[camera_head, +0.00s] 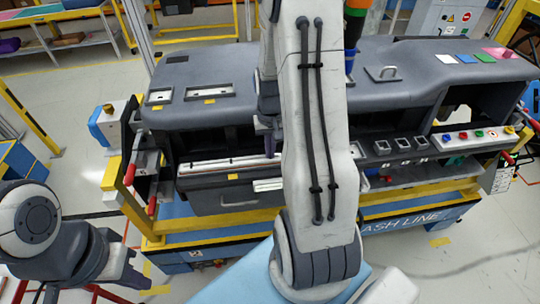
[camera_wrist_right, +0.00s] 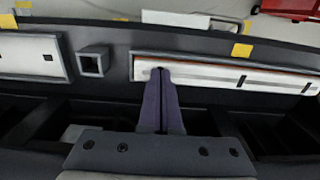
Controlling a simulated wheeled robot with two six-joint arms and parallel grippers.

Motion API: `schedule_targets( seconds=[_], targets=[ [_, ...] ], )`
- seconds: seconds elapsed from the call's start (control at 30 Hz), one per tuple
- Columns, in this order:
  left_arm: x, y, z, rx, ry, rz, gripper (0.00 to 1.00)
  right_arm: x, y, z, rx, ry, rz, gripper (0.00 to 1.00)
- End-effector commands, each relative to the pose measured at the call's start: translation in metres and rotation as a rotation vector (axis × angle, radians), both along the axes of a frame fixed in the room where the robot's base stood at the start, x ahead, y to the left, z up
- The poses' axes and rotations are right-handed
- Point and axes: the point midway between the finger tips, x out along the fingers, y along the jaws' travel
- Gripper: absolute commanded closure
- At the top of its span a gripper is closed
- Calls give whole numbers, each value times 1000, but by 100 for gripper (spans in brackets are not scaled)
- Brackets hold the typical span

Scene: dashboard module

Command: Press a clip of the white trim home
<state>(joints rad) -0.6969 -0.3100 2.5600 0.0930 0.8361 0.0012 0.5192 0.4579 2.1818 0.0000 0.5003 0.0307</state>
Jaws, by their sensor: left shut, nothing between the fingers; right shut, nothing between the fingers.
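The white trim (camera_head: 222,164) is a long pale strip in a recess on the near face of the grey dashboard, with a thin orange-red line along it. It also shows in the right wrist view (camera_wrist_right: 215,75), with dark marks along it. My right gripper (camera_head: 271,152) is shut and empty, pointing down at the trim's right end. In the right wrist view its purple fingertips (camera_wrist_right: 160,70) overlap the trim near its end there; whether they touch it is unclear. My left gripper (camera_head: 146,283) is shut and empty at the lower left, well away from the dashboard. My right arm hides the dashboard's middle.
A button panel (camera_head: 475,138) and several square switches (camera_head: 400,144) lie to the right. A yellow tag (camera_head: 233,177) sits below the trim. A small square socket (camera_wrist_right: 92,62) and another white panel (camera_wrist_right: 30,55) lie beside the trim. A red-handled clamp (camera_head: 130,172) stands at the dashboard's left end.

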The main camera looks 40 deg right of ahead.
Motion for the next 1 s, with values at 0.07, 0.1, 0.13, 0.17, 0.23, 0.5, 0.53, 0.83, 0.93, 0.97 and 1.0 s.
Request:
schedule_targets(
  seconds=[0.07, 0.1, 0.13, 0.17, 0.23, 0.5, 0.53, 0.83, 0.93, 0.97, 1.0],
  targets=[
    [0, 0, 0, 0, 0, 0, 100, -1, 1, -2, 2, 3, 0, 100],
    [0, 0, 0, 0, 0, 0, 100, -1, 1, -3, 3, 4, 0, 100],
    [0, 0, 0, 0, 0, 0, 100, -1, 1, -3, 2, 3, 0, 100],
    [0, 0, 0, 0, 0, 0, 100, -1, 1, -3, 3, 4, 0, 100],
    [0, 0, 0, 0, 0, 0, 100, -1, 1, -3, 3, 4, 0, 100],
    [0, 0, 0, 0, 0, 2, 100, -2, 1, -3, 3, 5, 0, 100],
    [0, 0, 0, 0, 0, 2, 100, -2, 1, -2, 3, 5, 0, 100],
    [0, 0, 24, 0, 0, -1, 100, -1, 1, 25, 2, 3, 0, 100],
    [0, 0, 33, 0, 0, -2, 100, -1, 1, 35, 2, 3, 0, 100],
    [0, 0, 36, 0, 0, -3, 100, -1, 1, 38, 2, 3, 0, 100],
    [0, 0, 39, 0, 0, -3, 100, -1, 0, 42, 2, 3, 0, 100]
  ],
)
